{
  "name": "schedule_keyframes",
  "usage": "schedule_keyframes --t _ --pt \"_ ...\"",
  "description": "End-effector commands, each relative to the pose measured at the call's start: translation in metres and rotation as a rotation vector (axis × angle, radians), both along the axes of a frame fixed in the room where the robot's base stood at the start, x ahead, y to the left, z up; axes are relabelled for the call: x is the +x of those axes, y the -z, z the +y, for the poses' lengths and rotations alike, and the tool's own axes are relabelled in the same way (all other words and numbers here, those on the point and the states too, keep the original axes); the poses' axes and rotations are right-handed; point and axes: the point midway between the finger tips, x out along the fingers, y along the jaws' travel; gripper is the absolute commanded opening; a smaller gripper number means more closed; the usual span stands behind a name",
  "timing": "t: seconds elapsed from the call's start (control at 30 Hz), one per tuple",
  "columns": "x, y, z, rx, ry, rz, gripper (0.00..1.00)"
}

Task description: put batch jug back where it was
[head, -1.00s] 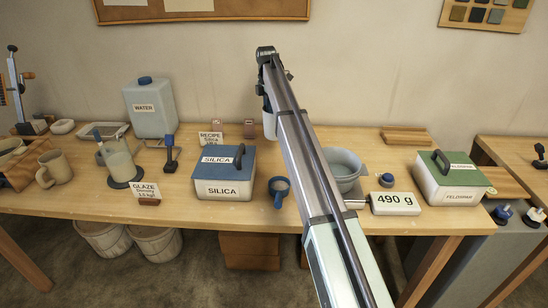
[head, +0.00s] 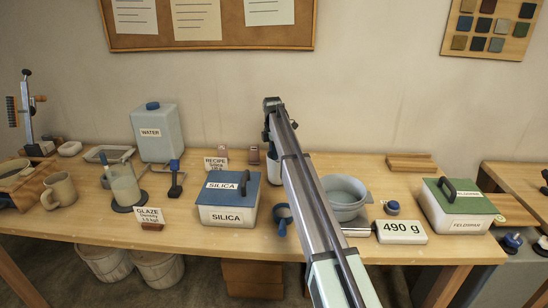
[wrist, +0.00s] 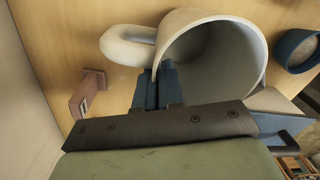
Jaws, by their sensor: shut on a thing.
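The batch jug is a pale cream jug with a loop handle. In the wrist view the jug (wrist: 222,62) fills the upper middle, its open mouth showing. My gripper (wrist: 158,82) is shut on the jug's wall at the rim, beside the handle. In the head view the jug (head: 273,172) is mostly hidden behind my arm. Only a pale strip shows at the arm's left, near the back of the table. I cannot tell whether its base touches the tabletop.
A blue scoop (head: 283,217) lies in front, with the silica box (head: 228,215) to its left. A bowl (head: 341,207) sits by the 490 g display (head: 402,231). Small brownish blocks (head: 253,155) stand near the jug. The feldspar box (head: 455,220) is at right.

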Motion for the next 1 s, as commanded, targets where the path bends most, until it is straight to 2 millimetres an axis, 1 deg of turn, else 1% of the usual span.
schedule_keyframes --t 0.03,0.13,0.53,0.57,0.8,1.0 --pt "-0.001 0.007 0.000 0.000 0.000 0.001 0.00" --pt "0.000 0.015 0.000 0.000 0.000 -0.001 0.00" --pt "0.000 0.018 0.000 0.000 0.000 -0.001 0.00" --pt "0.000 0.018 0.000 0.000 0.000 -0.001 0.09" --pt "0.000 0.018 0.000 0.000 0.000 -0.001 0.32" --pt "0.000 0.018 0.000 0.000 0.000 -0.001 0.32"
